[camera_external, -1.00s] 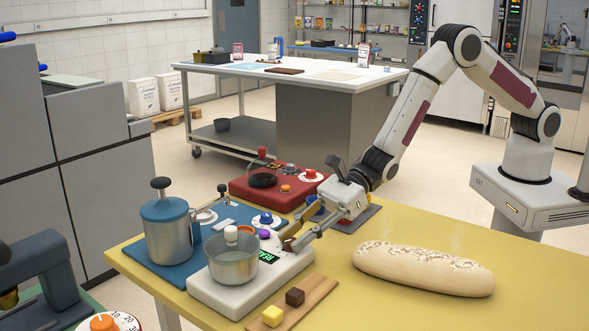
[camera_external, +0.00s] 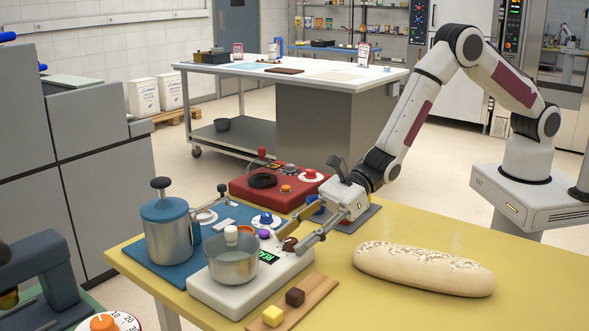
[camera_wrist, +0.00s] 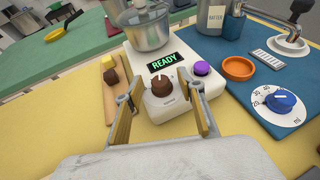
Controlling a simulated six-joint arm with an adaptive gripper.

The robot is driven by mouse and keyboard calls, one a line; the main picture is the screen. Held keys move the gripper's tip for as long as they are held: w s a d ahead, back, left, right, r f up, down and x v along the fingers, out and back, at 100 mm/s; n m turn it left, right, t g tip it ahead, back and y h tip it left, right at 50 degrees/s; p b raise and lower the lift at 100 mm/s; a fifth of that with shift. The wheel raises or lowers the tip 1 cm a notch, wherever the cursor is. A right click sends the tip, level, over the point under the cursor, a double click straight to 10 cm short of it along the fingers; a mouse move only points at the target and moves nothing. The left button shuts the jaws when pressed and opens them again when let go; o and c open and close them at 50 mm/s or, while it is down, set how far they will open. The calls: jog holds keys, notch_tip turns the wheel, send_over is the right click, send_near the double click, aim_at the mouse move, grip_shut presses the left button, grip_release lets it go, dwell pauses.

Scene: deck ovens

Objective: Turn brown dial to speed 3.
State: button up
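The brown dial (camera_wrist: 161,86) sits on a white base plate at the front of the white mixer (camera_wrist: 183,101), below its lit green READY display (camera_wrist: 164,61). The dial also shows in the external view (camera_external: 289,244), partly beside my fingers. A pale pointer mark on its top points roughly toward the display; the speed figures are too small to read. My gripper (camera_wrist: 161,92) is open, with one finger on each side of the dial. Gaps show between the fingers and the dial, and nothing is held.
A purple button (camera_wrist: 202,68) is right of the display, with a metal bowl (camera_wrist: 147,30) behind. An orange dish (camera_wrist: 239,69) and blue dial (camera_wrist: 280,101) stand on the blue station. Brown and yellow cubes lie on a board (camera_external: 301,307) to the left in the wrist view. A loaf (camera_external: 423,269) lies on the table.

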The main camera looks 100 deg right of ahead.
jog(key=shift+s+d, duration=0.1)
jog(key=shift+s, duration=0.05)
jog(key=v, duration=1.1)
jog(key=shift+s+r, duration=0.25)
jog(key=shift+r, duration=0.05)
jog(key=shift+d, duration=0.15)
dwell(0.3)
